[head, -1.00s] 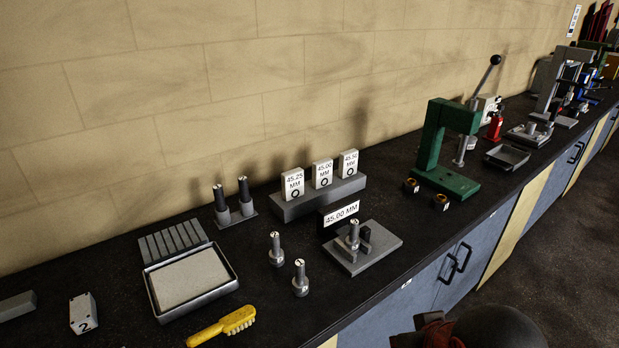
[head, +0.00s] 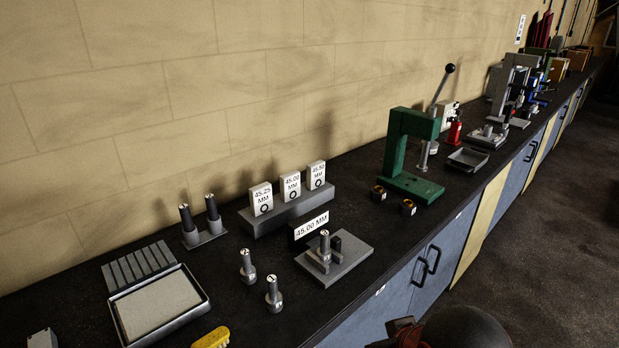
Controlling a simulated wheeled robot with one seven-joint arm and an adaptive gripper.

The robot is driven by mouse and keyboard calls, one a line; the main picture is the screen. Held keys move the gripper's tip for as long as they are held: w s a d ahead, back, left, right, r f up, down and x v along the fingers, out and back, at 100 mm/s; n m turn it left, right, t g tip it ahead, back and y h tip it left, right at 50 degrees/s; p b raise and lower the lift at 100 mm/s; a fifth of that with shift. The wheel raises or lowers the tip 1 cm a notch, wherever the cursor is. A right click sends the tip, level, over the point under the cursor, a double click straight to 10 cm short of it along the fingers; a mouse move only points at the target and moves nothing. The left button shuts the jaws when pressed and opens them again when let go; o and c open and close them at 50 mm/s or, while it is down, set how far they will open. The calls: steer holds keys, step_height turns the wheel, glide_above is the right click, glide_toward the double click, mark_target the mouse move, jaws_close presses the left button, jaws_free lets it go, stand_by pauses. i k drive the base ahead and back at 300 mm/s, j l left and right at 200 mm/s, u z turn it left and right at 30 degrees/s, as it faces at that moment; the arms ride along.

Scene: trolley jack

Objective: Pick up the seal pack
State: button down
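Three upright white packs, each with a size label and a black ring mark, stand in a row on a grey stepped rack (head: 287,214). The left pack (head: 261,198) reads 45.25 MM, the middle pack (head: 290,186) 45.00 MM and the right pack (head: 316,174) 45.50 MM. In front of the rack, a sign (head: 311,226) reading 45.00 MM stands behind a grey plate (head: 345,262) that carries an upright metal pin (head: 325,247). My gripper is not recognisable in view; only a dark rounded part of my own body shows at the bottom edge.
Two loose pins (head: 274,295) stand left of the plate. A grey tray (head: 158,305), a yellow brush (head: 212,338) and a two-post stand (head: 203,222) lie further left. A green press (head: 410,155) stands to the right. Dark floor is open along the bench front.

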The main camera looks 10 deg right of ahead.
mark_target(289, 183)
steer(key=i+l+z, duration=0.1)
steer(key=i+l, duration=0.3)
steer(key=i, duration=0.15)
steer(key=i+l+z, duration=0.15)
steer(key=i+l, duration=0.2)
steer(key=i, duration=0.2)
